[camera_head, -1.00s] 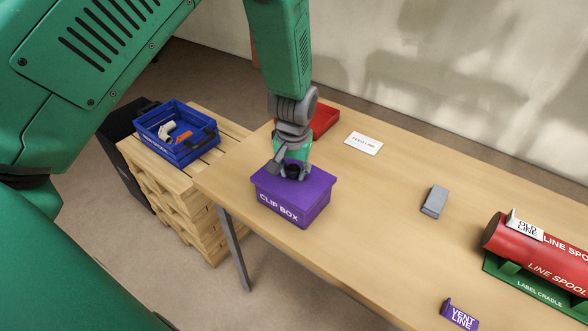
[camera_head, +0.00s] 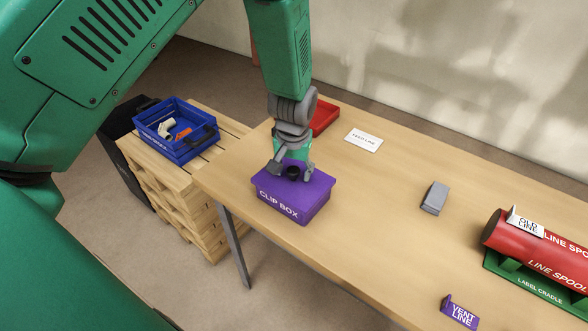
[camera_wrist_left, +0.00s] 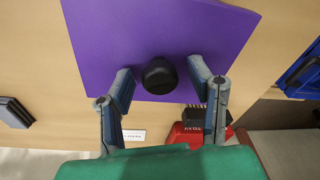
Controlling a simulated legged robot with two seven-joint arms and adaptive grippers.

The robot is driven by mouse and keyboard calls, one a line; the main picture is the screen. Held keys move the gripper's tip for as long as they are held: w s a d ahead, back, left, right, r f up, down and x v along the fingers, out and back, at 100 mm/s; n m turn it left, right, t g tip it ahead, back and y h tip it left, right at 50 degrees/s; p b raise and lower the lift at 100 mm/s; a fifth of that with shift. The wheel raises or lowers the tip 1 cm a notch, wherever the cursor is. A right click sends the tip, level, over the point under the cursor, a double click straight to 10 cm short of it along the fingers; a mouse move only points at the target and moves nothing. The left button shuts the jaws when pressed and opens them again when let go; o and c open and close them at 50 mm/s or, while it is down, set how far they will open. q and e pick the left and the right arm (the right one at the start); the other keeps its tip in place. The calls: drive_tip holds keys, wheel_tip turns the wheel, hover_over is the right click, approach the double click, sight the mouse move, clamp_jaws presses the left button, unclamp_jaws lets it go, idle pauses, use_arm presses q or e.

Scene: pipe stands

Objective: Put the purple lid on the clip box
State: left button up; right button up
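The purple lid (camera_head: 320,182) lies on top of the purple clip box (camera_head: 294,212) and looks level, close to flush with its rim. The box stands near the left end of the table. A black knob (camera_head: 293,172) rises from the lid's middle. My left gripper (camera_head: 290,174) is over the lid with its fingers spread on either side of the knob. In the left wrist view the lid (camera_wrist_left: 110,40) fills the upper middle, and gaps show between the knob (camera_wrist_left: 159,76) and both fingers. My right gripper is not in view.
A red bin (camera_head: 325,117) stands behind the box. A white card (camera_head: 364,140) and a grey block (camera_head: 435,198) lie to the right. A red line spool (camera_head: 530,250) rests in a green cradle (camera_head: 530,288). A blue bin (camera_head: 177,130) is on pallets (camera_head: 190,205) at left.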

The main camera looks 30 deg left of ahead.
sight(294, 184)
use_arm(q)
drive_tip(key=shift+r, duration=0.25)
wheel_tip(294, 184, up, 11)
drive_tip(key=s+d, duration=0.1)
drive_tip(key=shift+s+r, duration=0.15)
idle(0.5)
